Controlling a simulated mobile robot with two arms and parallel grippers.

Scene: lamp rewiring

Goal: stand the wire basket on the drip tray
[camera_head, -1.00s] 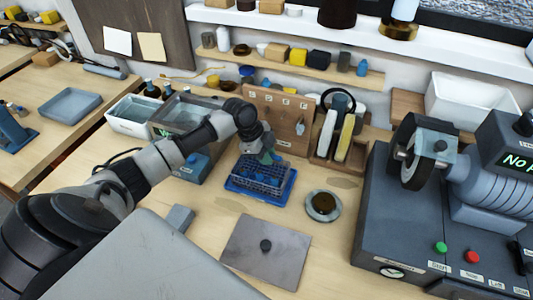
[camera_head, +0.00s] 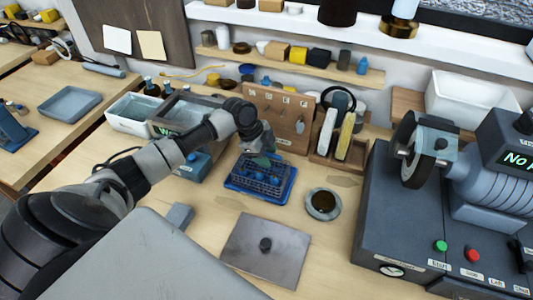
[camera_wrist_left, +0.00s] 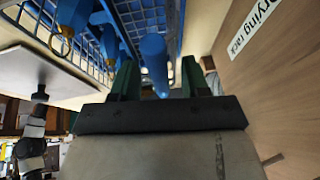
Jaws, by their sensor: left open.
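The wire basket (camera_head: 247,177) is a dark wire cage with blue pieces in it. It stands on the blue drip tray (camera_head: 258,200) in the middle of the bench and looks upright. My left gripper (camera_head: 264,161) is right above the basket's back part. In the left wrist view its two green fingers (camera_wrist_left: 160,78) are apart, with a blue rod-like part (camera_wrist_left: 154,55) showing between or beyond them. Basket wires (camera_wrist_left: 42,30) and blue pieces show at upper left there. I cannot tell whether the fingers touch the basket. My right gripper is not in view.
A pegboard (camera_head: 282,112) stands right behind the tray, its sign reading "drying rack". A round dish (camera_head: 323,204) is to the right, and a grey plate (camera_head: 265,248) in front. A grinder-like machine (camera_head: 440,215) fills the right. Bins (camera_head: 133,113) stand at back left.

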